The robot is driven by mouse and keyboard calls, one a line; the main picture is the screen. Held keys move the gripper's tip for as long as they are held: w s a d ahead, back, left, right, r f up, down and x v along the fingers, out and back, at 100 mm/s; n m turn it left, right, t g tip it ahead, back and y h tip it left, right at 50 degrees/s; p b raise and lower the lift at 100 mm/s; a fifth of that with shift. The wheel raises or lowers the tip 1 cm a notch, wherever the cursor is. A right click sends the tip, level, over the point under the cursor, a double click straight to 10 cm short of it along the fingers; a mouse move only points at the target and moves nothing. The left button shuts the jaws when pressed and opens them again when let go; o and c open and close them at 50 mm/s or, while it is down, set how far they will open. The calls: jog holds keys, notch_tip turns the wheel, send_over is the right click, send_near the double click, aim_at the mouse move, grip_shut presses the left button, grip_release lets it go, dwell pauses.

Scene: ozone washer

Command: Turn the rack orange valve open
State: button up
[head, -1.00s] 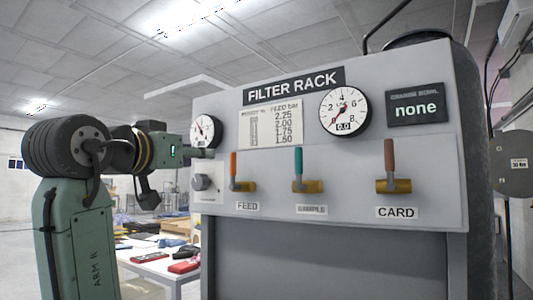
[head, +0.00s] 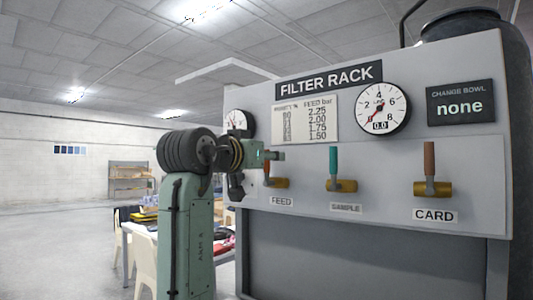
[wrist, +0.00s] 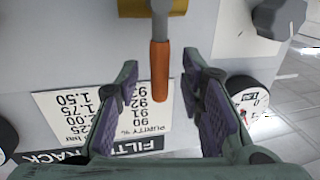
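The orange valve handle (wrist: 160,72) belongs to the FEED valve. In the wrist view it extends from a brass body (wrist: 160,8) into the space between my fingertips. My gripper (wrist: 159,63) is open, with one padded finger on each side of the handle and visible gaps to both. How deep the handle sits between the fingers is hard to tell. In the head view my gripper (head: 278,155) is at the upper part of the FEED valve and hides much of its handle; the brass body (head: 280,184) shows below.
The teal SAMPLE handle (head: 334,160) and brown CARD handle (head: 429,158) point up to the right. A gauge (head: 383,109) reads 0.0. The change bowl sign (head: 460,103) says none. A table with items and chairs (head: 143,250) stand at lower left.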

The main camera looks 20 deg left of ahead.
jog(key=shift+c, duration=0.4)
grip_shut()
dwell(0.5)
